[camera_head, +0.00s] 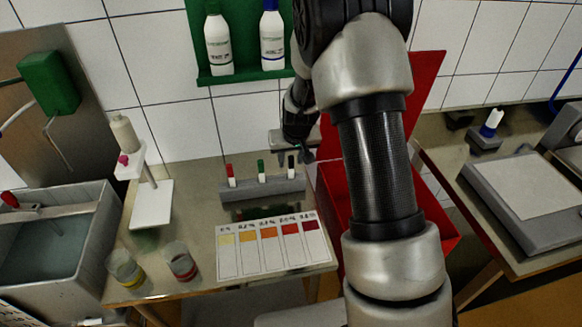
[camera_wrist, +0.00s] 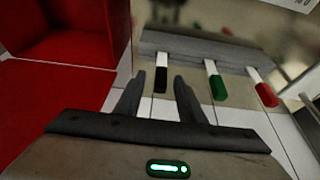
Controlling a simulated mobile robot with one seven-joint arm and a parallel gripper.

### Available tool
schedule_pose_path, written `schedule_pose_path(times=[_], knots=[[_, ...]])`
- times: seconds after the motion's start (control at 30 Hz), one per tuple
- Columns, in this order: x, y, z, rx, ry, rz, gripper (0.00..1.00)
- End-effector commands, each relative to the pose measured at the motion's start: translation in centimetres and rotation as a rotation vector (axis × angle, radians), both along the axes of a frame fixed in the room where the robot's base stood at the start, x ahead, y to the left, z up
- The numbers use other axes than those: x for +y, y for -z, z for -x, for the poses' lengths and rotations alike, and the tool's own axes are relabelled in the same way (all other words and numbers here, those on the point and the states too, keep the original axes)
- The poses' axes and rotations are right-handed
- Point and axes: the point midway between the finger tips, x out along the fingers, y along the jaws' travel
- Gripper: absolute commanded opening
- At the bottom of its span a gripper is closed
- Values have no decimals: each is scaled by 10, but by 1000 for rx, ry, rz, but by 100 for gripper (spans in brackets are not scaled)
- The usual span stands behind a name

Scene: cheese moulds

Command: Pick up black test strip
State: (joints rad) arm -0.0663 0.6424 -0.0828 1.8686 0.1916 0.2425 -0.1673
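The black test strip (camera_head: 291,165) stands in a grey holder (camera_head: 262,190) on the table, at the right end of a row. It has a white stem and a black end. In the wrist view the black strip (camera_wrist: 161,80) appears between my two open fingers. My gripper (camera_wrist: 160,78) is open and empty, with a finger to each side of the strip in the picture. I cannot tell whether the fingers are level with it or still short of it.
A green strip (camera_head: 261,168) and a red strip (camera_head: 230,174) stand in the same holder. A colour chart (camera_head: 270,247) lies in front, with two beakers (camera_head: 180,262) to its left. A red bin (camera_head: 440,235) stands close on the right. A tiled wall is behind.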

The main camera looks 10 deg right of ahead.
Motion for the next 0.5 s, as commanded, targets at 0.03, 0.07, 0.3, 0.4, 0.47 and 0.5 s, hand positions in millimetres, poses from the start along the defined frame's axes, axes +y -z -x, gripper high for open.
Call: schedule_pose_path(times=[0.03, 0.07, 0.3, 0.4, 0.47, 0.5], knots=[[0, 0, 0, 0, 0, 0, 31], [0, 0, 0, 0, 0, 0, 26], [0, 0, 0, 1, 0, 0, 0], [0, 0, 0, 1, 0, 0, 0], [0, 0, 0, 1, 0, 0, 0], [0, -1, 0, 0, 0, 0, 0]])
